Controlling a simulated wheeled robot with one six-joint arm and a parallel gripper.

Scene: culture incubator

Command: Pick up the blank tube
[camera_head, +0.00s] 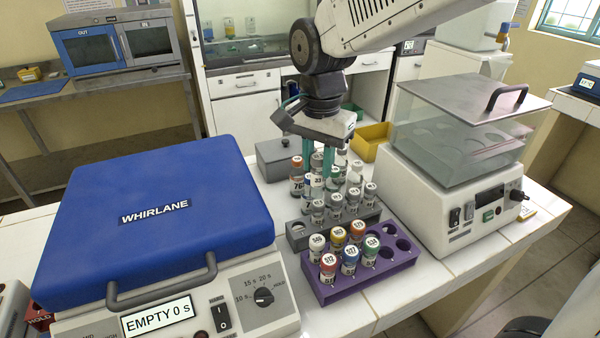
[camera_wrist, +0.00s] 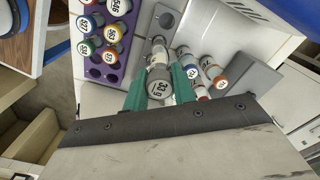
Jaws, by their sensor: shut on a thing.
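My gripper (camera_head: 317,165) has teal fingers and is pointed down among the tubes at the back of the rack area. The same tube (camera_head: 317,158) shows between the fingers in the head view. Its lower part is hidden by other tubes, so I cannot tell whether it is clear of its slot. I cannot read which tube is the blank.
A grey rack (camera_head: 297,232) with several grey-capped tubes and a purple rack (camera_head: 322,294) with coloured caps stand in front. The blue-lidded Whirlane machine (camera_head: 150,262) is at left. A clear-covered bath (camera_head: 440,210) is at right. A yellow bin (camera_head: 372,136) stands behind.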

